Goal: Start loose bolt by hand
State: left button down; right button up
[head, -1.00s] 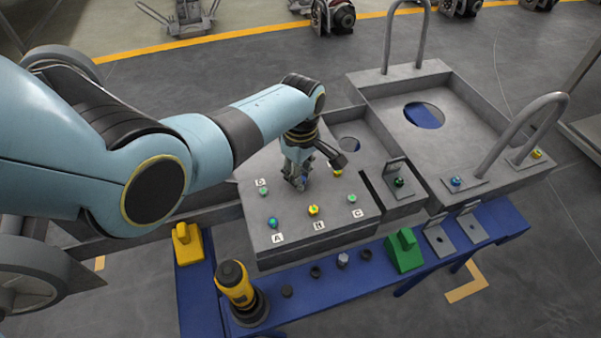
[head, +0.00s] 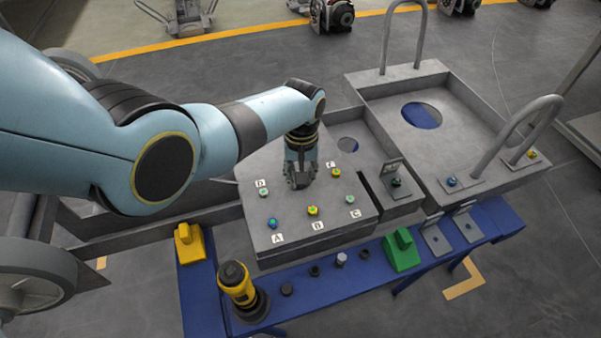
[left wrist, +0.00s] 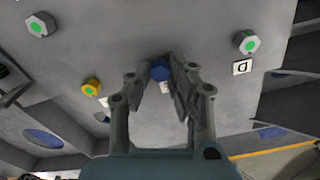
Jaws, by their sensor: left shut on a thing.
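My left gripper (head: 300,184) points down at the rear part of the grey labelled plate (head: 295,232). In the left wrist view its fingers (left wrist: 162,85) are shut on a blue-headed bolt (left wrist: 160,72) at the plate surface. The fingers hide the bolt in the head view, and its shank and hole are not visible. Other bolts stand on the plate: a blue one by A (head: 272,223), a yellow-orange one by B (head: 313,211), green ones by C (head: 349,199) and D (head: 264,192), and a yellow one with a green top (head: 335,172). My right gripper is not in view.
A blue bench (head: 330,290) in front carries a yellow-black tool (head: 238,285), a green block (head: 401,250), a yellow block (head: 189,243) and small sockets. A grey tray (head: 460,130) with tall hoop handles stands at the right.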

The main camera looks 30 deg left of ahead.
pick_arm(q)
jog(key=m, duration=0.5)
jog(key=shift+p, duration=0.3)
jog(key=c, duration=1.1)
grip_release()
notch_tip(320, 180, up, 12)
jog(key=shift+d+f, duration=0.1)
